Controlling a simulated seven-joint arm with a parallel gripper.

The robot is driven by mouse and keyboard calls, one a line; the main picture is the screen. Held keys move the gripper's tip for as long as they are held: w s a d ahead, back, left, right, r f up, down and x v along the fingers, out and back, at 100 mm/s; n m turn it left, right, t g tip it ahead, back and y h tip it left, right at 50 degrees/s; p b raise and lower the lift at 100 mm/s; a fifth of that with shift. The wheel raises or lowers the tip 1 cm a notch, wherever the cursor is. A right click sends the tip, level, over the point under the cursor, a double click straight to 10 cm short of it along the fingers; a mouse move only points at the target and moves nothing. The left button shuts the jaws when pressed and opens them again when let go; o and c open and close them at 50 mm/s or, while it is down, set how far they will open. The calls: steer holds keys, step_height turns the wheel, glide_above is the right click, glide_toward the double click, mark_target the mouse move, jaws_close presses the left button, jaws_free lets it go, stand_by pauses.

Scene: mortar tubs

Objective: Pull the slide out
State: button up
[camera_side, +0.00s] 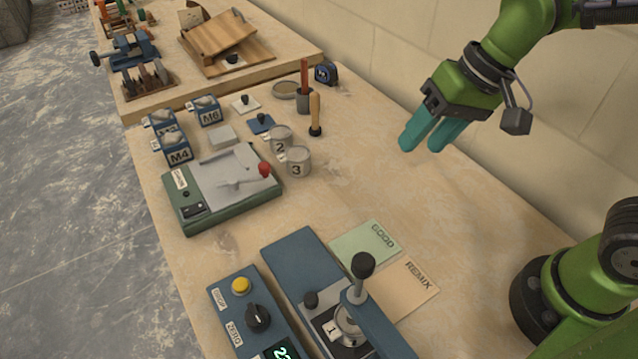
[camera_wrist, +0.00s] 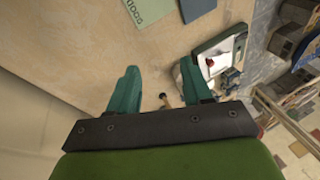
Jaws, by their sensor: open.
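A blue press-like device (camera_side: 300,262) stands at the lower middle of the side view, cut off by the bottom edge. In it lies a dark grey plate (camera_side: 322,318), which looks like the slide, with a short black knob (camera_side: 311,299). A metal cup marked 1 (camera_side: 338,330) sits on the plate, under an upright plunger with a black ball (camera_side: 363,265). Whether the plate is in or out I cannot tell. My gripper (camera_side: 422,146) is open and empty, above the bench, away from the device. Its teal fingers also show in the wrist view (camera_wrist: 160,75).
A blue control box (camera_side: 245,300) stands left of the device. GOOD (camera_side: 365,245) and REMIX (camera_side: 405,288) cards lie to its right. Behind are a green machine (camera_side: 222,190), cups 2 (camera_side: 281,139) and 3 (camera_side: 298,162), and upright handled tools (camera_side: 315,115). Bench below my gripper is clear.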

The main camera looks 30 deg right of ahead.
mark_target(311, 297)
steer(key=w+a+f+m+g, duration=0.1)
steer(key=a+f+m+g, duration=0.15)
steer(key=a, duration=0.65)
steer(key=a+f+m+g, duration=0.1)
steer(key=a+m+g, duration=0.3)
steer(key=a, duration=0.5)
steer(key=x, duration=1.6)
steer(key=shift+w+d+f, duration=0.2)
steer(key=shift+d, duration=0.05)
jaws_close()
